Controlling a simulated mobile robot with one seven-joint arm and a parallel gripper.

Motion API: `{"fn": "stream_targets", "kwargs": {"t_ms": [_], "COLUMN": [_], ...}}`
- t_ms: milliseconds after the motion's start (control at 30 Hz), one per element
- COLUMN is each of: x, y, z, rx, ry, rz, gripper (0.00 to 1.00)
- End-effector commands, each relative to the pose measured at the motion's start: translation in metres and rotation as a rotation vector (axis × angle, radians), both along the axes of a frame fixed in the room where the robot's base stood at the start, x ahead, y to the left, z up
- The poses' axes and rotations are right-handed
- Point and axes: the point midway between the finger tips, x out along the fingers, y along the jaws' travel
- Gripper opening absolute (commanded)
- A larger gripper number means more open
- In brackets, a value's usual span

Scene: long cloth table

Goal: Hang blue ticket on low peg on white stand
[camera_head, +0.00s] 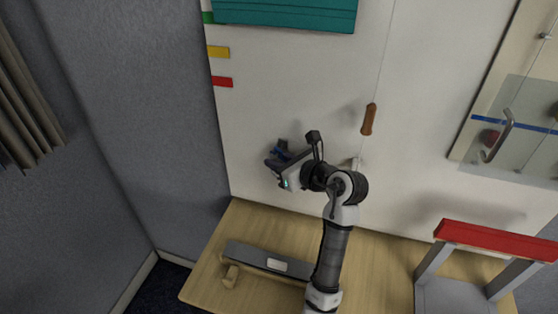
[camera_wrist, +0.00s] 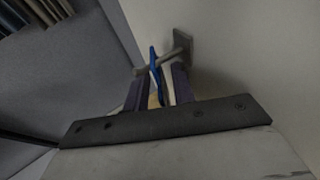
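The blue ticket (camera_wrist: 154,62) shows nearly edge-on in the wrist view, at a grey peg (camera_wrist: 148,69) that sticks out from a square plate (camera_wrist: 183,44) on a pale upright surface. The peg's rod shows on both sides of the ticket; I cannot tell for sure that it passes through it. My gripper (camera_wrist: 158,82) has its dark fingers apart on either side of the ticket, with a gap visible beside it. In the head view my gripper (camera_head: 276,156) is by the white panel (camera_head: 270,100); ticket and peg are not clear there.
The wooden table (camera_head: 225,255) lies below, with a dark grey bar (camera_head: 268,259) on it. A red-topped frame (camera_head: 498,240) stands at the right. A brown handle (camera_head: 369,119) hangs on a cord right of my gripper. Coloured tabs (camera_head: 218,52) line the panel's left edge.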

Motion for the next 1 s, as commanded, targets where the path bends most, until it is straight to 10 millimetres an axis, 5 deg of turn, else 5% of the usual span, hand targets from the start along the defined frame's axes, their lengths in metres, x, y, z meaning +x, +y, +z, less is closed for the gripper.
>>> {"fn": "stream_targets", "kwargs": {"t_ms": [267,700,1000], "x": [-0.015,-0.083,-0.099], "y": [-0.016,-0.075,-0.088], "z": [0.008,0.035,0.041], "rx": [0.001,-0.002,0.0], "ry": [-0.002,-0.003,0.0], "rz": [-0.007,-0.004,-0.001], "gripper": [0.28,0.28,0.28]}}
